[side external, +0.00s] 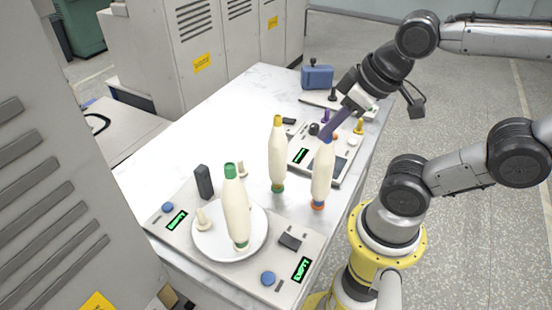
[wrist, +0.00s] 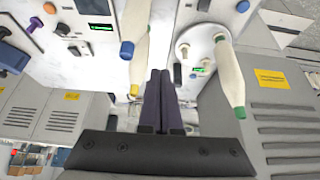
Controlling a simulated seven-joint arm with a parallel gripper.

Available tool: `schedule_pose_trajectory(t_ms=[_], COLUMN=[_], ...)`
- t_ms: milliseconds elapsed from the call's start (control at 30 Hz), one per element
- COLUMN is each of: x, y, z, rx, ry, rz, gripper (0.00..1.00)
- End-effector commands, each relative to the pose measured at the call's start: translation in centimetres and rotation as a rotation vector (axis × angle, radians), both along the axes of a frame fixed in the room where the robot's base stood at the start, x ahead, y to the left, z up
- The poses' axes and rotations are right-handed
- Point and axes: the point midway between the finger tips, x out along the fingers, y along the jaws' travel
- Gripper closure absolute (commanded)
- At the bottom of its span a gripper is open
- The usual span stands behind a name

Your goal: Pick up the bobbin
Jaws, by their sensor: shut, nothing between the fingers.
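Three cream bobbins stand upright. The blue-topped bobbin (side external: 322,178) with an orange foot is at the table's right edge; its blue tip shows left of my fingers in the wrist view (wrist: 132,22). The yellow-topped bobbin (side external: 278,158) with a green foot stands left of it, also in the wrist view (wrist: 140,68). The green-topped bobbin (side external: 236,208) stands on the white round plate (side external: 215,248), and at right in the wrist view (wrist: 229,75). My gripper (side external: 328,135) is shut and empty, its purple fingers (wrist: 160,73) by the blue tip; contact is unclear.
The near panel (side external: 180,238) carries knobs, a dark post (side external: 204,181) and displays reading EMPTY. A second panel (side external: 345,172) with small knobs lies behind the bobbins. A blue box (side external: 317,77) stands at the far end. The table's left side (side external: 190,125) is clear. Grey lockers (side external: 235,40) stand behind.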

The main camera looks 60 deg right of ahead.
Motion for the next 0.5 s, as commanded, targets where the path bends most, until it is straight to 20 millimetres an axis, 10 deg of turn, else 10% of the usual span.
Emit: schedule_pose_trajectory(t_ms=[233, 500], x=[0.00, 0.00], y=[0.00, 0.00], z=[0.00, 0.00], rx=[0.000, 0.000], ry=[0.000, 0.000], rz=[0.000, 0.000], gripper=[0.98, 0.50])
